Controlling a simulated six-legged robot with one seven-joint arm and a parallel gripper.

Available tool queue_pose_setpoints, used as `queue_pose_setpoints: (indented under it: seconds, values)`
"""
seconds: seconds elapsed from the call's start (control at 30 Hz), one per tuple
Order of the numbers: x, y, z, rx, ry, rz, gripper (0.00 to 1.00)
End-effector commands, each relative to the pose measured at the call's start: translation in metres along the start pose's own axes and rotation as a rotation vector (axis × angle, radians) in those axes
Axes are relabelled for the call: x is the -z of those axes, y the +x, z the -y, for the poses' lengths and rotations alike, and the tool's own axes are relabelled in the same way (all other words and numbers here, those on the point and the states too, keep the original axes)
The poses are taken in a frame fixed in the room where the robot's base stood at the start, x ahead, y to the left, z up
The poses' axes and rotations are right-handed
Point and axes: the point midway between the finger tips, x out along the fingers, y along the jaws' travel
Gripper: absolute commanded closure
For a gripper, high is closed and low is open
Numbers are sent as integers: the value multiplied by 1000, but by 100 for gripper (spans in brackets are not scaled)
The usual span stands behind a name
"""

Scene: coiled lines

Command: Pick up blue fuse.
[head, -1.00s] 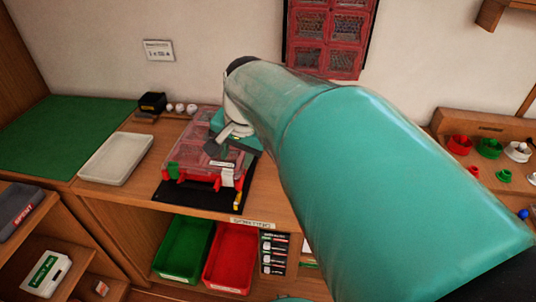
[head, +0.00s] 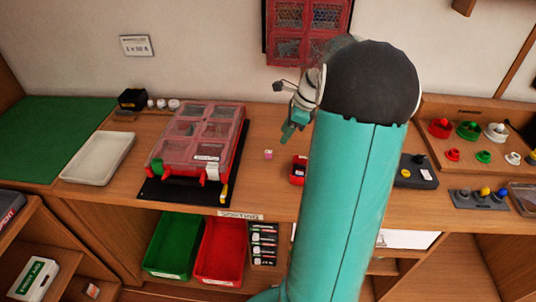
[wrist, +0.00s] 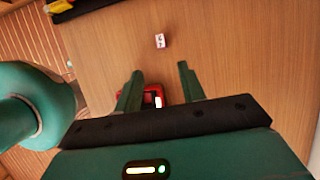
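I cannot clearly pick out a blue fuse in either view. A small pink-and-white block (head: 268,154) lies on the wooden worktop; it also shows in the wrist view (wrist: 159,40), beyond my fingertips. A small red box (head: 298,171) with dark contents stands on the worktop, partly hidden behind my arm. In the wrist view the red box (wrist: 150,97) shows below and between my fingers. My gripper (wrist: 160,75) is open, its two green fingers apart with nothing held between them. In the head view my gripper (head: 289,132) hangs above the worktop, right of the clear-lidded red case.
The red case (head: 196,140) sits on a black mat to the left, with a white tray (head: 97,158) beyond. A dark grey device (head: 415,172) and a knobbed panel (head: 478,200) stand right of my arm. Green and red bins (head: 221,250) sit below the worktop.

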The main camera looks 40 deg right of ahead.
Motion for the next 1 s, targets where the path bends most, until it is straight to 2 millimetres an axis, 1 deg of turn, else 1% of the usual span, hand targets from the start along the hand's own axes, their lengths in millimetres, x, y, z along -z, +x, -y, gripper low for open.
queue_pose_setpoints:
  seconds: [0.03, 0.13, 0.2, 0.37, 0.43, 0.6, 0.7, 0.8, 0.97, 1.0]
  values:
    - [0, 11, -1, -4, 1, 1, 60]
    - [0, 29, -1, -4, 0, 1, 60]
    - [0, 38, 0, -2, 0, 0, 60]
    - [0, 49, 0, -1, -2, -1, 60]
    - [0, 56, 1, -3, -1, -1, 60]
    - [1, 83, 4, -3, -2, 0, 60]
    - [1, 94, 4, -1, -2, -1, 60]
    - [0, 98, 4, 0, -3, -1, 60]
    - [0, 98, 4, 1, -3, -1, 60]
    - [0, 97, 4, 1, -3, -1, 64]
